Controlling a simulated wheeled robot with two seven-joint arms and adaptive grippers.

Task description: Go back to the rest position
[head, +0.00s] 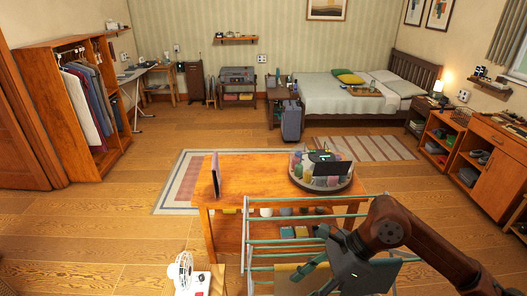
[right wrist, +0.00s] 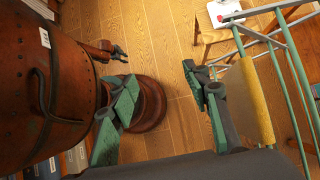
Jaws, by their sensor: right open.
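My right gripper (head: 308,272) is at the bottom of the head view, its arm coming in from the lower right. It is over the near part of a rack (head: 300,241) with green and grey rails. Whether gripper and rack touch, I cannot tell. My left gripper does not show in the head view.
A wooden table (head: 255,181) stands beyond the rack, bearing a round organizer (head: 323,184) and an upright thin purple item (head: 216,175). A small stool (head: 217,279) with white things is left of the rack. Floor (head: 85,225) at the left is open.

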